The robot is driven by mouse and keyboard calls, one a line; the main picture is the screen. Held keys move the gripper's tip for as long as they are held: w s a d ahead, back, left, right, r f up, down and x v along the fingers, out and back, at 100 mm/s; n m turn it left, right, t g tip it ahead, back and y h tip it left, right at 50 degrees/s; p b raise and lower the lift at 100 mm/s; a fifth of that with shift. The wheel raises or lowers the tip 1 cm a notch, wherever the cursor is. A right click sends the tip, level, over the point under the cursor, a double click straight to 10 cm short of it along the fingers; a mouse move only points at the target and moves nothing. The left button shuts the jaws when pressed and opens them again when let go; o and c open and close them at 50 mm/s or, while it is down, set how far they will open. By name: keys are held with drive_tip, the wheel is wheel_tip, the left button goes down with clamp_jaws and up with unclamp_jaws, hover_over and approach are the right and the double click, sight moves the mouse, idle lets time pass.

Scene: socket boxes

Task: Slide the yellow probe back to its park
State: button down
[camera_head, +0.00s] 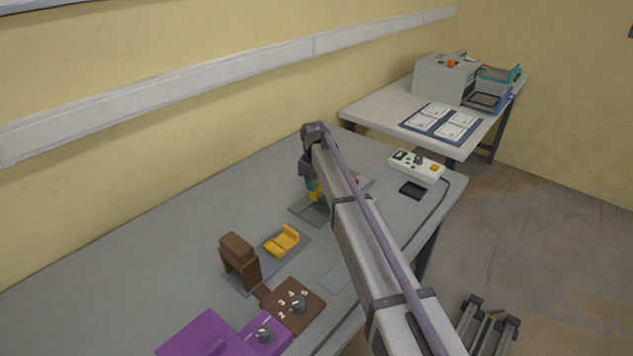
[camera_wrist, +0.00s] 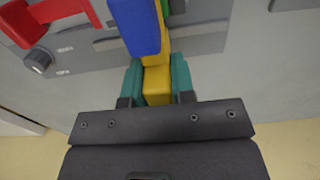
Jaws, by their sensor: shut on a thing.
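The yellow probe (camera_wrist: 157,88) is between the teal fingertips of my gripper (camera_wrist: 157,78) in the wrist view, and the jaws are shut on it. In the head view my gripper (camera_head: 311,186) points down over a grey panel (camera_head: 300,209), with a bit of the yellow probe (camera_head: 314,196) showing below the fingers. In the wrist view a blue block (camera_wrist: 136,25) covers part of the probe, and a red piece (camera_wrist: 60,12) and a green piece (camera_wrist: 177,6) show beside it. The grey panel (camera_wrist: 95,62) has slots. My arm hides much of it in the head view. The probe's park cannot be made out.
A yellow cradle-like piece (camera_head: 283,242), a brown block (camera_head: 239,259), a brown numbered dial box (camera_head: 292,305) and a purple box (camera_head: 205,336) stand along the table. A white control box (camera_head: 416,167) and a black pad (camera_head: 412,190) lie beyond. The table's back left is clear.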

drive_tip(key=s+a, duration=0.2)
drive_tip(key=s, duration=0.1)
drive_tip(key=s+a, duration=0.1)
drive_tip(key=s, duration=0.1)
drive_tip(key=shift+s+a, duration=0.2)
drive_tip(key=shift+a, duration=0.15)
drive_tip(key=c, duration=1)
unclamp_jaws()
drive_tip(key=shift+a, duration=0.1)
drive_tip(key=shift+o, duration=0.2)
wheel_tip(320, 180, up, 11)
drive_tip(key=p, duration=1)
drive_tip(key=shift+p, duration=0.4)
drive_tip(key=shift+f, duration=0.15)
